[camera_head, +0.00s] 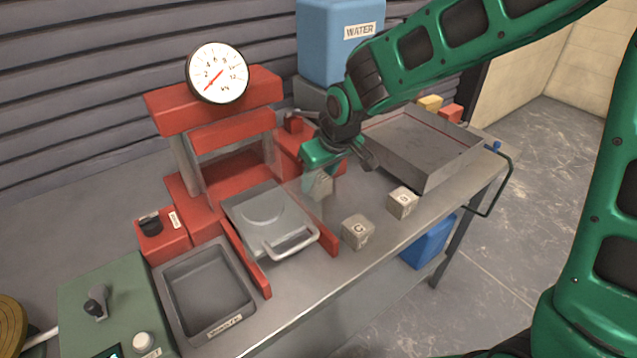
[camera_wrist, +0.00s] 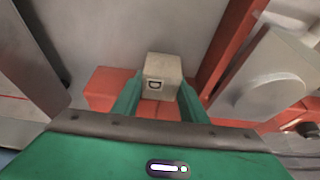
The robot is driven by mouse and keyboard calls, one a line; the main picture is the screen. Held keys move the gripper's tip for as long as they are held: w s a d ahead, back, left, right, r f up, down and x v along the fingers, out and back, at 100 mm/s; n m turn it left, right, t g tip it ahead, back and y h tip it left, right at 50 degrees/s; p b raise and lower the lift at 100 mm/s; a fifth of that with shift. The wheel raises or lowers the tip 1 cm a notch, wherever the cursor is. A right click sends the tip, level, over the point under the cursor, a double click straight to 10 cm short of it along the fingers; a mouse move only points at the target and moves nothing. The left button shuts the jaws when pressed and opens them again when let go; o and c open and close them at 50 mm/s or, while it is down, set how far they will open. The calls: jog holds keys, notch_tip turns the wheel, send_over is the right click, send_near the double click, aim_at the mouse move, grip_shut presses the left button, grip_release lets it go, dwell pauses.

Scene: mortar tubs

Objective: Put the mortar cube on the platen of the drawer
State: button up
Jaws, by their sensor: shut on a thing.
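My gripper (camera_head: 321,178) is shut on a grey mortar cube (camera_head: 319,187), above the bench just right of the drawer. In the wrist view, my gripper (camera_wrist: 160,105) has its green fingers on either side of the cube (camera_wrist: 163,68), which shows a letter D. The drawer (camera_head: 290,243) of the red press is pulled out, with a bar handle at its front. Its platen (camera_head: 262,208) is bare. The drawer also shows at the right of the wrist view (camera_wrist: 268,80). The gap below the cube is hard to judge.
Two more lettered cubes (camera_head: 358,231) (camera_head: 403,202) sit on the bench right of the drawer. A grey tub (camera_head: 440,178) stands behind them. The red press (camera_head: 215,125) rises behind the drawer. An empty grey tray (camera_head: 207,290) lies left of it.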

jog(key=r, duration=0.2)
jog(key=shift+a+r, duration=0.2)
jog(key=shift+r, duration=0.2)
jog(key=s+a+r, duration=0.2)
jog(key=a, duration=0.1)
jog(key=s+a+r, duration=0.2)
jog(key=s, duration=0.1)
jog(key=s+a+r, duration=0.2)
jog(key=a, duration=0.1)
jog(key=shift+s+a+r, duration=0.15)
jog(key=shift+a+r, duration=0.15)
notch_tip(320, 180, up, 6)
jog(key=s+a, duration=0.2)
jog(key=a, duration=0.1)
jog(key=shift+f, duration=4.7)
jog(key=o, duration=1.4)
jog(key=shift+f, duration=0.1)
jog(key=v, duration=1.2)
jog(key=shift+d, duration=0.1)
